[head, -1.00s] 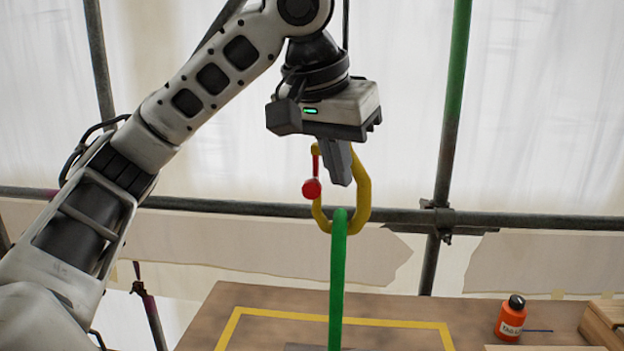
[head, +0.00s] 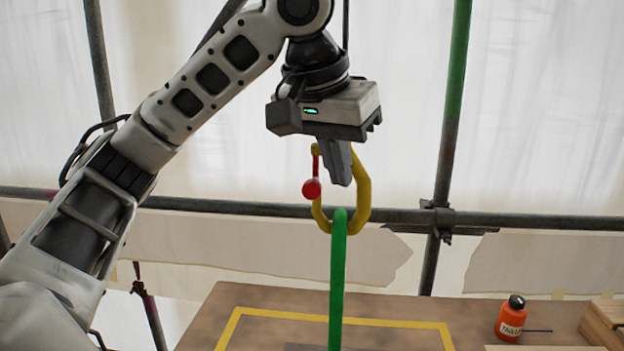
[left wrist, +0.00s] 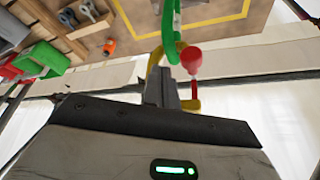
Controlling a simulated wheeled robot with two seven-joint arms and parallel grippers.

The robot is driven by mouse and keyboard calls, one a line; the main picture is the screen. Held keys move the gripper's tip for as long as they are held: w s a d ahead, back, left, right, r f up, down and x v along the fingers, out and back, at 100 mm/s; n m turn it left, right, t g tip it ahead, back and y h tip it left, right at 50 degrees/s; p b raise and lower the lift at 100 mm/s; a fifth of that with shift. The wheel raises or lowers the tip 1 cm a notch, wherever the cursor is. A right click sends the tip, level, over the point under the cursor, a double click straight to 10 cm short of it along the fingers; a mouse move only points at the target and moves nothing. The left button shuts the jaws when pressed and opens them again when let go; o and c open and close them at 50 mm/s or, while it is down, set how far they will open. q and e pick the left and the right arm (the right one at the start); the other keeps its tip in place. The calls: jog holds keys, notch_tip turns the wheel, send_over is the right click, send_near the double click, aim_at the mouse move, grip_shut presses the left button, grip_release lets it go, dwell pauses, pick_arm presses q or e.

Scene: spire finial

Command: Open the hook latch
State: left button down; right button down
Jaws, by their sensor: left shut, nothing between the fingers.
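A yellow hook (head: 363,190) hangs in the middle of the head view. Its latch is a red bar with a red ball (head: 311,188) at the hook's left side. The top of a green strap or loop (head: 338,260) sits in the bottom of the hook. My left gripper (head: 341,180) points down at the hook with its fingers shut and empty. The fingers overlap the hook's opening, just right of the red latch. In the left wrist view the red ball (left wrist: 191,60) is beside the fingertips; contact cannot be told. My right gripper is not in view.
A wooden table (head: 270,298) with a yellow taped outline lies below. An orange bottle (head: 511,318) and wooden pieces (head: 604,322) are at its right. Scaffold pipes (head: 540,220) and pale sheeting stand behind. The left wrist view shows a green object (left wrist: 40,60) at left.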

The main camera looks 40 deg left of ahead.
pick_arm(q)
jog(key=shift+f, duration=0.1)
dwell(0.3)
jog(key=shift+f+b, duration=0.55)
jog(key=shift+f, duration=0.9)
